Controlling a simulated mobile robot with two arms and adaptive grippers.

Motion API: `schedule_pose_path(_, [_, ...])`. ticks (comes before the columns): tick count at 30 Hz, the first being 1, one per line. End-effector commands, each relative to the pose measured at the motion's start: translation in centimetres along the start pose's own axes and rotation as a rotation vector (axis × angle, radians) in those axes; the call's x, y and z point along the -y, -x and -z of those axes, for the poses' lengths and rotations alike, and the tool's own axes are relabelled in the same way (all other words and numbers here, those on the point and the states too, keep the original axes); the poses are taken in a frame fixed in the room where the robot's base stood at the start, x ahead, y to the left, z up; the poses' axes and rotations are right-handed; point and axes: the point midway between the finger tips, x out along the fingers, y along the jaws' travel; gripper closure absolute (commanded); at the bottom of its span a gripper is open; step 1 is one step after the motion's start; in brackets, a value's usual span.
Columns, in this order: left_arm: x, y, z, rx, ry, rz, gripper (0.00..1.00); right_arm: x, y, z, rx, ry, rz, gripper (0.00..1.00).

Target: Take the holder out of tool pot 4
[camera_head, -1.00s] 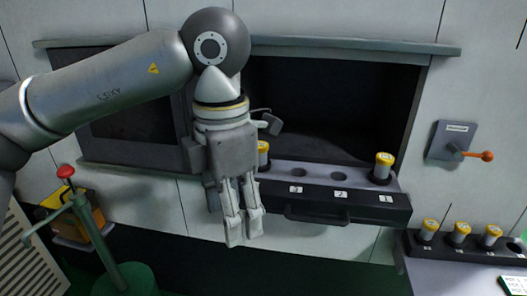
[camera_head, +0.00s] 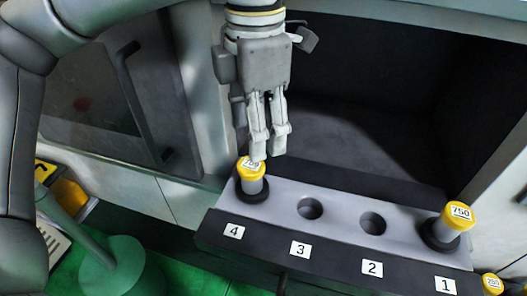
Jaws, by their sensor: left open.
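The holder (camera_head: 253,183) stands upright in tool pot 4, at the left end of the grey tool rack (camera_head: 337,210). It has a yellow top with a printed number and a dark collar. Label 4 (camera_head: 234,232) is on the rack's front below it. My left gripper (camera_head: 268,148) points down just above and slightly behind the holder's top. Its fingers are open with a small gap and are empty. I cannot tell whether a fingertip touches the yellow top. My right gripper is not in view.
Pots 3 (camera_head: 310,208) and 2 (camera_head: 373,223) are empty. Another yellow-topped holder (camera_head: 453,222) stands in pot 1. The dark cabinet opening lies behind the rack. An open door with a handle (camera_head: 143,103) is at left. A green stand (camera_head: 112,265) is at lower left.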

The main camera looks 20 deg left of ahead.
Motion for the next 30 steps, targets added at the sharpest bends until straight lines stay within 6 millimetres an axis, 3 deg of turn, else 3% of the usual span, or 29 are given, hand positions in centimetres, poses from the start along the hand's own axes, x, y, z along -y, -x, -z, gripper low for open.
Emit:
schedule_pose_path(3, [0.0, -0.8, 0.0, -0.002, 0.0, 0.001, 0.41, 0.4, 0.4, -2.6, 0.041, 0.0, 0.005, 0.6])
schedule_pose_path(9, [-0.1, -3.9, 0.1, -0.003, 0.001, 0.001, 0.41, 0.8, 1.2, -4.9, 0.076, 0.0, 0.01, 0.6])
schedule_pose_path(14, [-0.1, -5.4, 0.1, -0.001, 0.001, 0.0, 0.41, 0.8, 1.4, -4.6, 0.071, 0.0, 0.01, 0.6])
schedule_pose_path(23, [-0.5, -8.8, 1.1, -0.003, -0.001, 0.003, 0.41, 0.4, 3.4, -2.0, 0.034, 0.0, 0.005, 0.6])
schedule_pose_path(30, [-0.5, -10.8, 1.1, 0.0, 0.0, 0.001, 0.41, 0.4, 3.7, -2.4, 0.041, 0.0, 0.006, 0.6])
